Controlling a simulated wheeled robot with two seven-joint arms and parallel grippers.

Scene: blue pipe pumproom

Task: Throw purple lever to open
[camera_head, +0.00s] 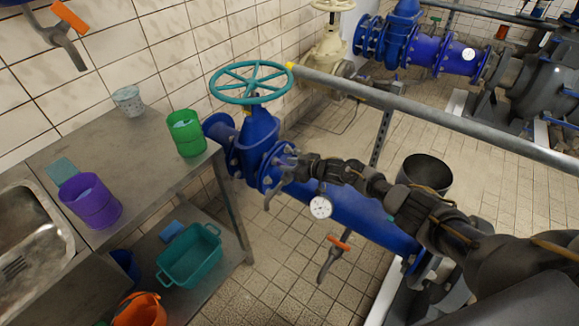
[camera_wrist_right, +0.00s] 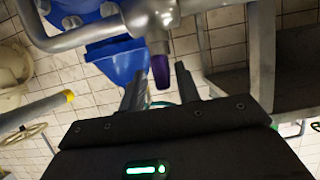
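The purple lever (camera_wrist_right: 160,71) hangs from a grey metal fitting in the right wrist view, beside a blue valve body. I cannot make it out in the head view, where my right gripper covers that spot. My right gripper (camera_head: 290,166) reaches in from the right to the blue valve under the teal handwheel. In the wrist view its two fingers (camera_wrist_right: 158,92) stand apart, with the lever's purple end showing between their tips. I cannot tell whether they touch it. My left gripper is not in view.
A metal table at left holds a green cup (camera_head: 186,133), a purple cup (camera_head: 91,203) and a speckled cup (camera_head: 129,101). A teal handwheel (camera_head: 251,82) tops the blue valve. A grey rail (camera_head: 430,118) crosses behind my right arm. An orange-handled lever (camera_head: 334,250) sits below.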

